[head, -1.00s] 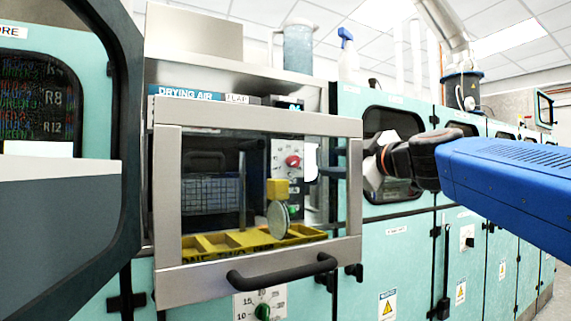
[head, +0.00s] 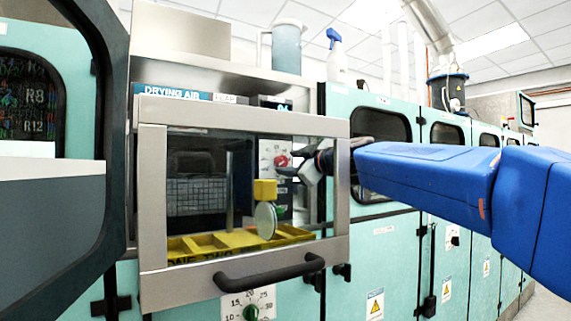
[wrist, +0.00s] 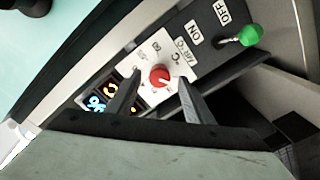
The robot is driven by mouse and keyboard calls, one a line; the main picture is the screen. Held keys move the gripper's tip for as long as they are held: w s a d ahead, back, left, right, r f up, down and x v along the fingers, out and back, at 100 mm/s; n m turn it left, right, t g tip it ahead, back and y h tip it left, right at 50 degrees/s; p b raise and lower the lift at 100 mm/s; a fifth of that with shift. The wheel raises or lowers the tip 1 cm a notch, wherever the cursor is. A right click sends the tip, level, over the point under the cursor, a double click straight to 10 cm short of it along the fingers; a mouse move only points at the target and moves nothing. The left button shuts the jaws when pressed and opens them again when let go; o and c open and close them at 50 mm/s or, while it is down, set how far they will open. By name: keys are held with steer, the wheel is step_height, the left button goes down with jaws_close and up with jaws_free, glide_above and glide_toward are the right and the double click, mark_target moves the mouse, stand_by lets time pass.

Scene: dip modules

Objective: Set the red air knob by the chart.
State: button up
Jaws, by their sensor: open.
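The red air knob (head: 282,161) sits on a white dial plate on the control panel, seen behind the clear front door in the head view. In the wrist view the red knob (wrist: 161,76) shows a white pointer mark, with "60" and "AIR °C" printed around it. My gripper (head: 298,170) is just right of the knob in the head view, partly behind the door's right edge. In the wrist view my gripper (wrist: 159,82) is open, its two dark fingers on either side of the knob. I cannot tell whether they touch it.
A green-tipped switch (wrist: 246,36) with ON and OFF labels is beside the dial. A lit display (wrist: 100,100) is on its other side. The door frame (head: 342,190) stands close to my arm. A yellow tray (head: 215,242) and a round disc (head: 265,220) are inside.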

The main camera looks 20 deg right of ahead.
steer(key=x, duration=0.3)
steer(key=c, duration=1)
steer(key=shift+c, duration=0.2)
